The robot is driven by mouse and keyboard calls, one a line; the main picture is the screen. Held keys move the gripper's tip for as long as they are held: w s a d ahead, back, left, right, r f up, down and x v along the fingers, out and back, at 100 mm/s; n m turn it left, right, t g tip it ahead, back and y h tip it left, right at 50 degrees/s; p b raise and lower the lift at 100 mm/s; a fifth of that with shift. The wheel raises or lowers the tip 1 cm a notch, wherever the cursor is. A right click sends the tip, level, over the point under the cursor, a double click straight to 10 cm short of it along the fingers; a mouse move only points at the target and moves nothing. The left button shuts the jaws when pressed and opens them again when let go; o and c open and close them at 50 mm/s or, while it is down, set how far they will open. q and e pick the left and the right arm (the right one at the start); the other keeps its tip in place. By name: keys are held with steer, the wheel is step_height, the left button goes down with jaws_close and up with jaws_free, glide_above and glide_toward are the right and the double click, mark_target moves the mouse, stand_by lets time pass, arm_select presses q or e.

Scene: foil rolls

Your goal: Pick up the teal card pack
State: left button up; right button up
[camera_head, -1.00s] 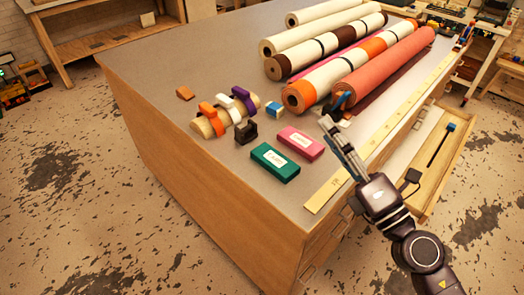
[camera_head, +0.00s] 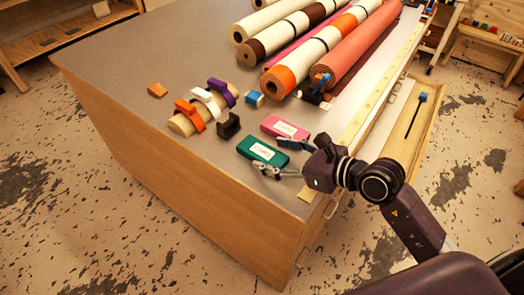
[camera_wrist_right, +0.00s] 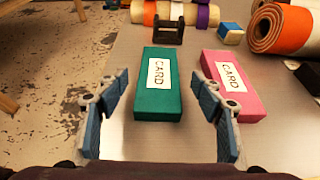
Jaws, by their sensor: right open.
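The teal card pack (camera_head: 262,152) lies flat near the front corner of the table, with a white CARD label on top. It also shows in the right wrist view (camera_wrist_right: 158,105), upper middle, just ahead of the gap between the fingers. My right gripper (camera_head: 283,157) is open and empty; its fingers (camera_wrist_right: 158,112) stand on either side of the near end of the teal pack. A pink card pack (camera_head: 285,129) lies right beside the teal one, and the right finger is close to it or over it. My left gripper is not in view.
A black holder (camera_head: 228,125) and a beige roll with orange, white and purple clips (camera_head: 186,123) lie left of the packs. A small blue block (camera_head: 254,98) and several large rolls (camera_head: 345,60) lie behind. An open drawer (camera_head: 418,125) juts out at right.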

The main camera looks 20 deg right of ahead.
mark_target(262, 151)
steer(key=p+x, duration=0.1)
steer(key=x, duration=0.3)
steer(key=shift+a+r, duration=0.15)
steer(key=shift+c, duration=0.4)
steer(key=c, duration=1.3)
